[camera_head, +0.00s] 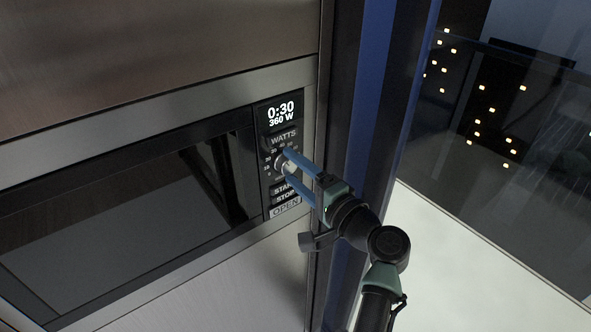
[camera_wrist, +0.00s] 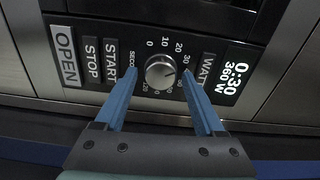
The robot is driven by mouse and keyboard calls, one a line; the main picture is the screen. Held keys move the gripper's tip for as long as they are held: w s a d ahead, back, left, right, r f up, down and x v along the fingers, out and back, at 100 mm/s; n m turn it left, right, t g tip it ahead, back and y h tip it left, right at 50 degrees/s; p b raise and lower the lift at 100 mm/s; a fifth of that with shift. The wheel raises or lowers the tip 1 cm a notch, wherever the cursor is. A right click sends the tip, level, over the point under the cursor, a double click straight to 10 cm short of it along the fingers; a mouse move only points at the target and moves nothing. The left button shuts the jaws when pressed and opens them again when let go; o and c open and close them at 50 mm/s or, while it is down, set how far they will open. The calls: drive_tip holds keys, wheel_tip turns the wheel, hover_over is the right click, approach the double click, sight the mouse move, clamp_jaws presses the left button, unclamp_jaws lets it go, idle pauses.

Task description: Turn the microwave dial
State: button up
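The microwave dial (camera_wrist: 160,72) is a round silver knob with numbers around it. In the head view the dial (camera_head: 283,166) sits on the black control panel of the built-in microwave (camera_head: 120,205), partly hidden by my gripper. My gripper (camera_head: 284,166) reaches it from the right. In the wrist view my gripper (camera_wrist: 159,78) has its two blue fingers spread, one on each side of the dial, with a visible gap to the knob on both sides. The display (camera_wrist: 236,78) reads 0:30 and 360 W.
The START button (camera_wrist: 110,62), STOP button (camera_wrist: 91,60) and OPEN button (camera_wrist: 66,56) lie beside the dial, with the WATTS button (camera_head: 283,137) above it in the head view. A blue vertical panel (camera_head: 366,90) stands close right of the microwave.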

drive_tip(key=shift+o, duration=0.4)
drive_tip(key=b+v, duration=0.2)
drive_tip(key=v, duration=1.1)
